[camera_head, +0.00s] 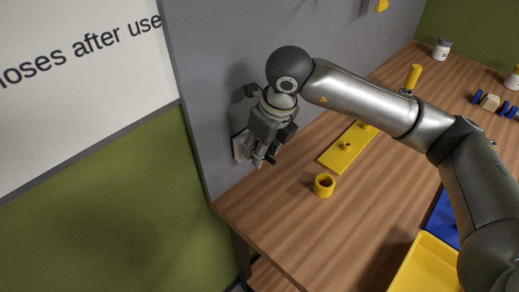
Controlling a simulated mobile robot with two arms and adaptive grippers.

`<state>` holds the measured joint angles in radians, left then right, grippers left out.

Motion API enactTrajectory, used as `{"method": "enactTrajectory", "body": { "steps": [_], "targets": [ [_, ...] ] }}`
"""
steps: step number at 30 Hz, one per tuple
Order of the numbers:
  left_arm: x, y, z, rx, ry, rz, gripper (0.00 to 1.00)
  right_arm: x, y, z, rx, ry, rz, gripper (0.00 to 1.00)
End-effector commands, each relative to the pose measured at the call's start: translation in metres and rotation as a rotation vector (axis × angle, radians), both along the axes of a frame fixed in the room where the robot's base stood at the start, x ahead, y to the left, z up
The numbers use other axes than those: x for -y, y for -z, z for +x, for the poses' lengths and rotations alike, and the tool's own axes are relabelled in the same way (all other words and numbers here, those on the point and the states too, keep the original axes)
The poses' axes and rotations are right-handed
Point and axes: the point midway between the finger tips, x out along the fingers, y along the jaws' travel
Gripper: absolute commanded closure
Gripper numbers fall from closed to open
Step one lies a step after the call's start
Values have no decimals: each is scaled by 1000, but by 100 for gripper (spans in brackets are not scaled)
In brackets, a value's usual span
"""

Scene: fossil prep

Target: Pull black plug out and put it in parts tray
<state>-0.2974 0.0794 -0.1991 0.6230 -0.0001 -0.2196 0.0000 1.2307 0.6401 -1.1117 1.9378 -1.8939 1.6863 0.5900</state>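My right gripper (264,160) is at the grey wall panel, pointing down, right in front of a pale socket plate (238,147). The black plug cannot be made out; the gripper covers most of the plate. Dark parts show around the fingertips, but I cannot tell whether they are plug or finger, nor whether the fingers are closed. A yellow tray (416,262), probably the parts tray, is at the bottom right, partly cut off by the frame and my arm. My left gripper is not in view.
A blue item (442,220) lies beside the tray. Jars (442,48) and small blocks stand farther back. The front table area is clear.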

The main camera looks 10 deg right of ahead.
Motion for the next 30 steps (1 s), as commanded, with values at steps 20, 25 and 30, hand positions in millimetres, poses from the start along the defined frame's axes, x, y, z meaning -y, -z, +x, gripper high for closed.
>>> {"method": "enactTrajectory", "body": {
  "steps": [20,25,30],
  "targets": [
    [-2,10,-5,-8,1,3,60,10,8,-19,-20,-6,-8,100],
    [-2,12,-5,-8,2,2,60,15,6,-24,-13,-5,-6,100],
    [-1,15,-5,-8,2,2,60,19,4,-30,-9,-3,-3,100]
  ]
}}
